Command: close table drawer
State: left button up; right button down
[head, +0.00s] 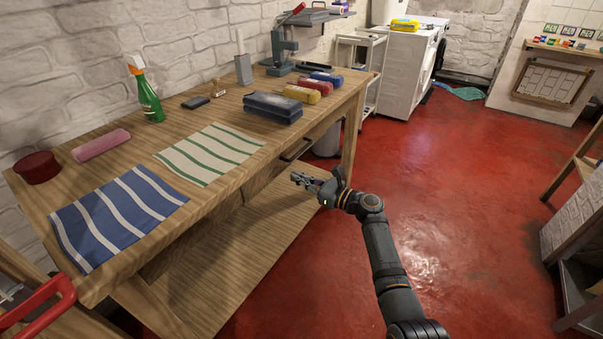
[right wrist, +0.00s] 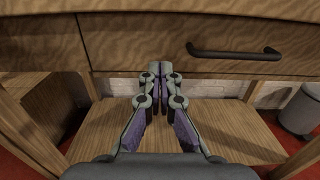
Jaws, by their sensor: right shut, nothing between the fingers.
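The wooden table (head: 225,180) runs along the wall at the left of the head view. Its drawer (right wrist: 150,45) fills the upper part of the right wrist view, under the tabletop edge, with a dark bar handle (right wrist: 235,52) right of centre. The handle also shows in the head view (head: 296,150). I cannot tell how far the drawer stands out. My right gripper (head: 300,182) is shut and empty in front of the table, below the handle in the head view. In the right wrist view its fingertips (right wrist: 152,72) are near the drawer's lower edge, left of the handle; contact is unclear. My left gripper is not in view.
A lower shelf (head: 235,240) lies beneath, and a grey bin (right wrist: 300,108) stands at the right. The red floor (head: 455,200) is open right of the table.

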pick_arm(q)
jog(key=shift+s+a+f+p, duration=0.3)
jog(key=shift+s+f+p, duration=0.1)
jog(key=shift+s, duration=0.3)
pick_arm(e)
jog(key=v, duration=0.6)
jog(key=shift+s+a+f, duration=0.1)
jog(key=shift+a+f, duration=0.05)
